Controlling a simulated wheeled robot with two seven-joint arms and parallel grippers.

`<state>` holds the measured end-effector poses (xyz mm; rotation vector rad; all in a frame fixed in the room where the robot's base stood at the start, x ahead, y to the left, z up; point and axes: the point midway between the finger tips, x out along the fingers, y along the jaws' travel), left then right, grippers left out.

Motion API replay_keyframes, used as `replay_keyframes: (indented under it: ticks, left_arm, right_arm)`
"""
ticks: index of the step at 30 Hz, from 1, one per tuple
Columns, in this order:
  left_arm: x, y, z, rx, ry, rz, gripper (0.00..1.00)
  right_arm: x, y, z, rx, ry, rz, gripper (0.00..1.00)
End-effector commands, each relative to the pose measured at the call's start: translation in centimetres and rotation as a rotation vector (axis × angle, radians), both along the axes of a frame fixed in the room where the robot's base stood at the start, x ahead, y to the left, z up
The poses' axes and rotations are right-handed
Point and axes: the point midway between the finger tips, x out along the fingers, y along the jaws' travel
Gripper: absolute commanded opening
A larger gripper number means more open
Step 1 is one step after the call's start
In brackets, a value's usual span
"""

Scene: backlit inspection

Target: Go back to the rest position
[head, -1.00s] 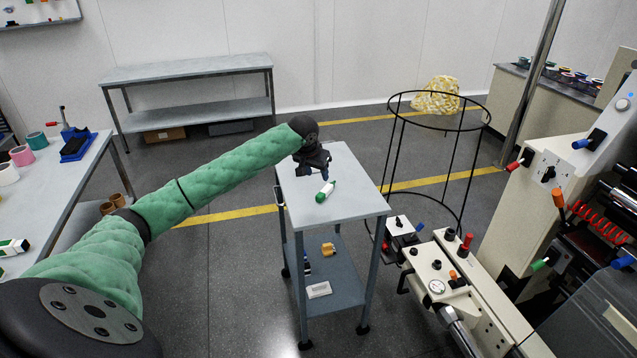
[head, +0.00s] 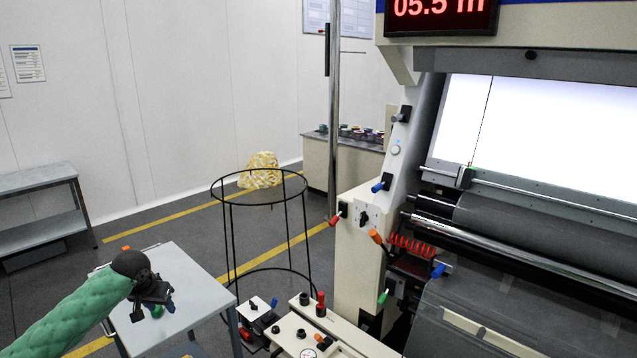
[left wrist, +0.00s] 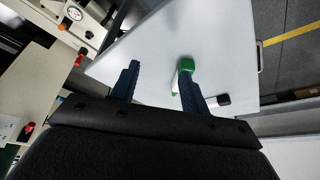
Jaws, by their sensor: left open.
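My left gripper (head: 160,304) is over the top of the grey cart (head: 185,268) at the lower left of the head view. In the left wrist view its two dark fingers (left wrist: 158,78) are apart, with bare cart top between them. A green-ended object (left wrist: 186,65) shows at the right finger, which partly hides it. A bit of green (head: 157,311) also shows beside the gripper in the head view. Whether the finger touches it I cannot tell. My right gripper is in neither view.
A cream control box (head: 300,335) sits close to the cart's right. A grey bench (head: 35,185) is at far left.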

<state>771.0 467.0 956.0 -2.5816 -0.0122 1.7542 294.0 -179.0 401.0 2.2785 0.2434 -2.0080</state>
Motion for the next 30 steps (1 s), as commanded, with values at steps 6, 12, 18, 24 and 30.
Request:
replay_keyframes:
  ticks: [6, 12, 18, 24, 30]
  left_arm:
    - [-4.9, -7.6, -6.8, 0.0, 0.019, -0.115, 0.45]
    - [-10.1, -13.2, -11.3, -0.007, 0.022, -0.193, 0.45]
    - [-15.8, -18.0, -14.4, -0.017, 0.019, -0.244, 0.45]
    - [-21.7, -21.6, -16.3, -0.028, 0.017, -0.268, 0.45]
    - [-27.7, -24.1, -17.2, -0.032, 0.017, -0.265, 0.45]
  right_arm:
    - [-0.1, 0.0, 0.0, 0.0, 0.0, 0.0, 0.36]
    - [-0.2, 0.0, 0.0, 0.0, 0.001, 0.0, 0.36]
    - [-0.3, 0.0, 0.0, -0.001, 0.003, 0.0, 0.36]
    - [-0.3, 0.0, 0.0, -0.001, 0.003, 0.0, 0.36]
    - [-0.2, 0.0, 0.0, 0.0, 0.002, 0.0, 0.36]
